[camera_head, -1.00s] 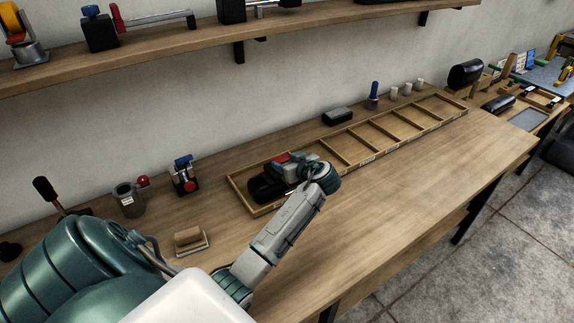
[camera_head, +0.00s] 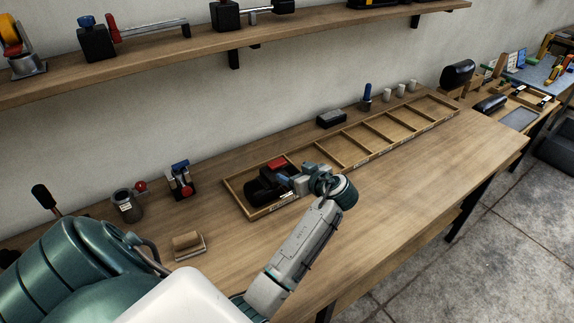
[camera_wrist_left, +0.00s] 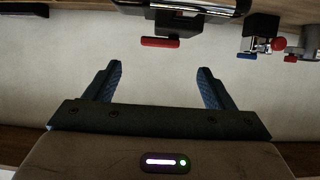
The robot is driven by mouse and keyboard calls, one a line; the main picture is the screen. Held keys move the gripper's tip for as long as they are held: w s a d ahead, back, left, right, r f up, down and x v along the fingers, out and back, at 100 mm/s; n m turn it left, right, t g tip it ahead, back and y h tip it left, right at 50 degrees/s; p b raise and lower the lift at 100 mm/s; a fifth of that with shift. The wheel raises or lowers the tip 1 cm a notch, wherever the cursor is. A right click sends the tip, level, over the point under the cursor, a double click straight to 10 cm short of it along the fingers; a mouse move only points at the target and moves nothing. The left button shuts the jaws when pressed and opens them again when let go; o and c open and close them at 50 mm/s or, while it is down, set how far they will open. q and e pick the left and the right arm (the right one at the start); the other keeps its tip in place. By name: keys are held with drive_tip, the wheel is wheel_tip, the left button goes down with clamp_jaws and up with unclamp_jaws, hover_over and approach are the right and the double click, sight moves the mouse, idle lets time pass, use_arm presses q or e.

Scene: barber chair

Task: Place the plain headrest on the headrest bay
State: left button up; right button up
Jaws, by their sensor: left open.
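A black padded piece, which looks like a headrest (camera_head: 258,190), lies in the leftmost compartment of the long wooden tray (camera_head: 238,204). I cannot tell whether it is the plain one, and the compartment's label is too small to read. My left gripper (camera_head: 284,181) is just right of the black piece, low over the tray, open. In the left wrist view the blue fingers (camera_wrist_left: 160,72) stand apart with nothing between them. A black and chrome shape (camera_wrist_left: 190,6) shows at the top edge, beyond the fingertips. My right gripper is not in view.
A red-handled black fixture (camera_head: 277,163) stands close behind the black piece. A dark block (camera_head: 331,118) and a blue-handled tool (camera_head: 367,92) stand behind the tray. A wooden-topped brush (camera_head: 187,242) lies at left. The tray's other compartments look empty. The bench front is clear.

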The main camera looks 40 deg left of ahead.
use_arm(q)
drive_tip(key=shift+v, duration=1.85)
